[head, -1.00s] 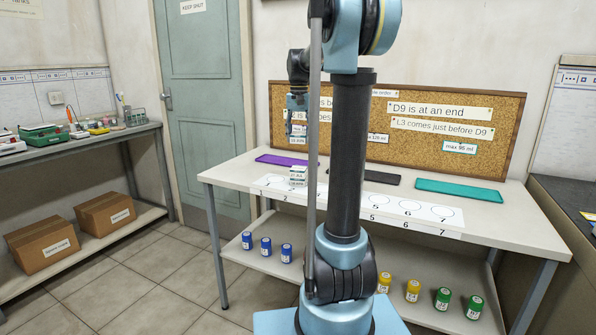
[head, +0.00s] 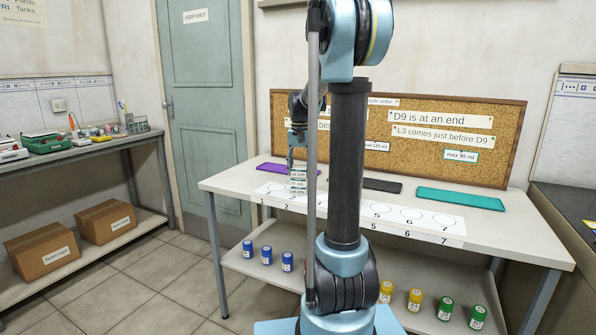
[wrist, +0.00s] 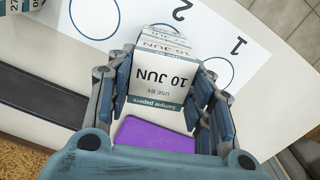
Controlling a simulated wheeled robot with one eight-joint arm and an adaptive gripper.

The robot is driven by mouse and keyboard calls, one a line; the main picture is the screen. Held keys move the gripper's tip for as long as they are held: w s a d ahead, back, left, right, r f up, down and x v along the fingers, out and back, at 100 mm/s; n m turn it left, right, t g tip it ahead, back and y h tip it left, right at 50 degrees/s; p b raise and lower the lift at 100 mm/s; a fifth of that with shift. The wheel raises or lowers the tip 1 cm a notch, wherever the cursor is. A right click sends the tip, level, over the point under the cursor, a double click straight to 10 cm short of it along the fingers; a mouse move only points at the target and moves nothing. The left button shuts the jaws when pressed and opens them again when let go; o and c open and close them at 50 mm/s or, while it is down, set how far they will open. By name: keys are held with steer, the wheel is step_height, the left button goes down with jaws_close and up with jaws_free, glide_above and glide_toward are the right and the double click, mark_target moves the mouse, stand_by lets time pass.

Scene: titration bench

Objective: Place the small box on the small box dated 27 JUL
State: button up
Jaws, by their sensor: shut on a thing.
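My gripper (head: 297,166) is shut on a small white box (wrist: 160,84) whose label reads "10 JUN" in the wrist view. In the head view this box (head: 298,174) is directly over a stack of small boxes (head: 298,187) near circle 2, and no clear gap shows. The label just below it looks like 27 JUL; lower lettering is too small to read surely. In the wrist view, edges of the stack (wrist: 166,38) show beyond the held box. Whether the held box bears on the stack is unclear.
Purple (wrist: 155,135), black (head: 368,184) and teal (head: 460,199) mats lie along the back of the table. Another small box (wrist: 22,5) is cut off at the wrist view's top left. Numbered circles (head: 411,215) to the right are empty; my arm hides the middle.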

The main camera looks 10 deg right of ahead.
mark_target(300, 167)
steer(key=o, duration=1.1)
steer(key=shift+f, duration=0.1)
steer(key=shift+c, duration=0.2)
step_height(300, 167, up, 12)
steer(key=s+f+n+t, duration=0.1)
steer(key=s+f, duration=0.3)
steer(key=s, duration=0.6)
steer(key=s+f+n, duration=0.1)
steer(key=s+f, duration=0.4)
steer(key=s, duration=0.4)
steer(key=s+f+n+t, duration=0.1)
steer(key=s+f+n, duration=0.1)
steer(key=s+f, duration=1.3)
steer(key=shift+s+a+f, duration=0.3)
steer(key=shift+s+f, duration=0.1)
steer(key=shift+f, duration=0.45)
